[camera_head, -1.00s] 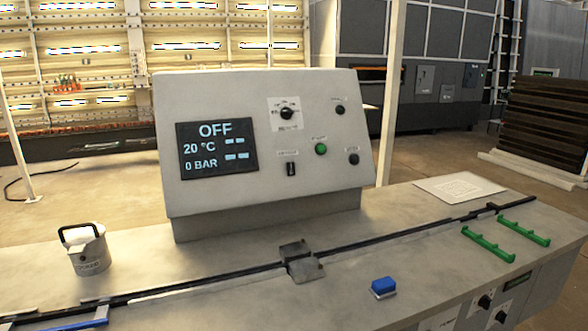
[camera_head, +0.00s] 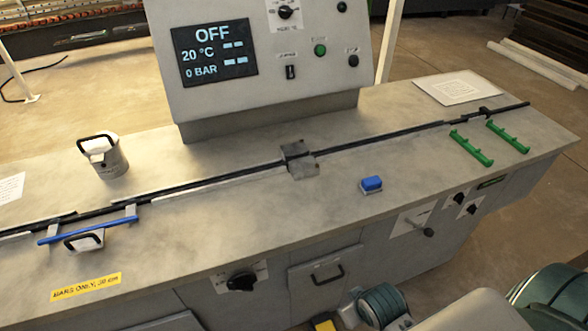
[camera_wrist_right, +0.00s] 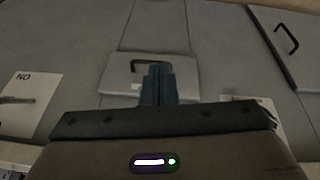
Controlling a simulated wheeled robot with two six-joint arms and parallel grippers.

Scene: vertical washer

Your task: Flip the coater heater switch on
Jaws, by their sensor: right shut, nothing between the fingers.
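The grey control panel (camera_head: 265,95) stands on the bench. Its screen (camera_head: 214,54) reads OFF, 20 °C and 0 BAR. My right gripper (camera_wrist_right: 157,70) is shut and empty, pointing at grey cabinet fronts in the right wrist view. My left gripper is out of view.
A white canister (camera_head: 104,158), a blue block (camera_head: 371,184) and green racks (camera_head: 471,148) stand on the bench top. Part of my arm (camera_head: 455,313) shows at the lower right.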

